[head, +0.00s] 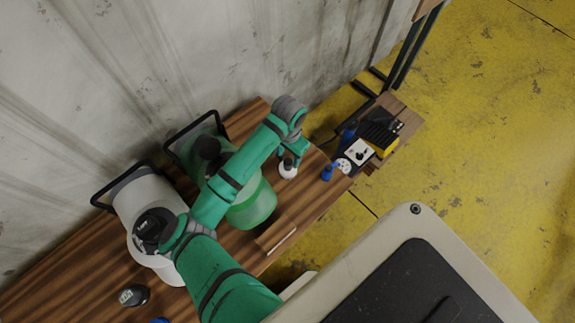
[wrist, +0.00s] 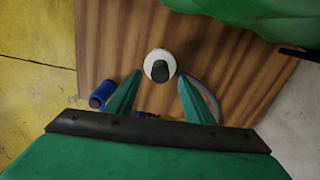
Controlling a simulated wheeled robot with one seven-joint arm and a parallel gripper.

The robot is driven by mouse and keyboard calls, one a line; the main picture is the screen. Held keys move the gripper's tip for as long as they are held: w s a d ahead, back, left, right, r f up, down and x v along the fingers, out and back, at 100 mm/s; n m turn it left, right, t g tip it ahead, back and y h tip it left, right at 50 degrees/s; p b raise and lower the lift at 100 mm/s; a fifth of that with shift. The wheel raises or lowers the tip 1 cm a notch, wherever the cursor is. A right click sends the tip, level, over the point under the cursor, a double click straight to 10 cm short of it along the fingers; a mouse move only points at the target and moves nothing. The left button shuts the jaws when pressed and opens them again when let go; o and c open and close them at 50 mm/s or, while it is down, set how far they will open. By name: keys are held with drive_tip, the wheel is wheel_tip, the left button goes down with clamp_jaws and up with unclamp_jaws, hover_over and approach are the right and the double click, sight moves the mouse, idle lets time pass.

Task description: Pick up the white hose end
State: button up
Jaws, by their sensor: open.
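The white hose end (head: 288,170) stands on the wooden table (head: 310,205), just below my gripper (head: 294,153) in the head view. In the wrist view the white hose end (wrist: 152,57) is a white round piece with a dark centre. It shows just ahead of the gap between the fingertips of my gripper (wrist: 159,82). The fingers are apart, with nothing held between them. The wrist view does not make the height gap clear. A grey hose (wrist: 207,92) curves behind the right finger.
A blue hose end (head: 327,173) stands to the right; it shows left of the fingers in the wrist view (wrist: 102,90). A green translucent container (head: 254,205) stands close on the left. A white device (head: 359,152) and a yellow-black box (head: 380,139) lie farther right.

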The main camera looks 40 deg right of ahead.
sight(288, 161)
wheel_tip(288, 161, down, 5)
drive_tip(key=shift+f, duration=0.1)
drive_tip(key=c, duration=1.2)
